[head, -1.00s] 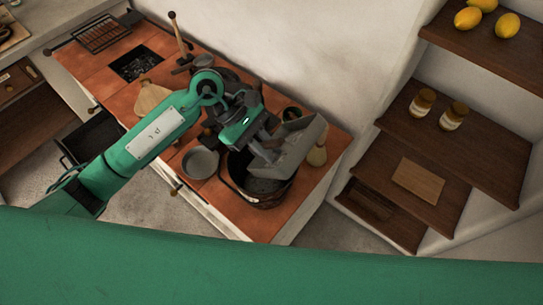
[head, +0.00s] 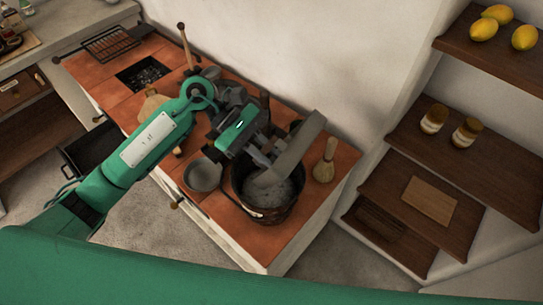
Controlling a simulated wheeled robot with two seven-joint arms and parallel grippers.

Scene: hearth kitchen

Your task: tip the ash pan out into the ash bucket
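The grey ash pan (head: 299,146) is tipped steeply on its side over the ash bucket. The dark round ash bucket (head: 267,213) stands upright on the brick-red counter near its right end. Grey ash (head: 274,194) shows inside the bucket, below the pan's lower edge. My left gripper (head: 266,157) is above the bucket and appears shut on the ash pan. Its fingertips are partly hidden by the wrist and the pan. My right gripper is out of view.
A small grey pan (head: 203,174) is close to the bucket's left side. A wooden-handled brush (head: 325,164) stands to its right, and dark pots are behind my wrist. Wooden shelves with jars (head: 465,132) and lemons (head: 497,15) are at right.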

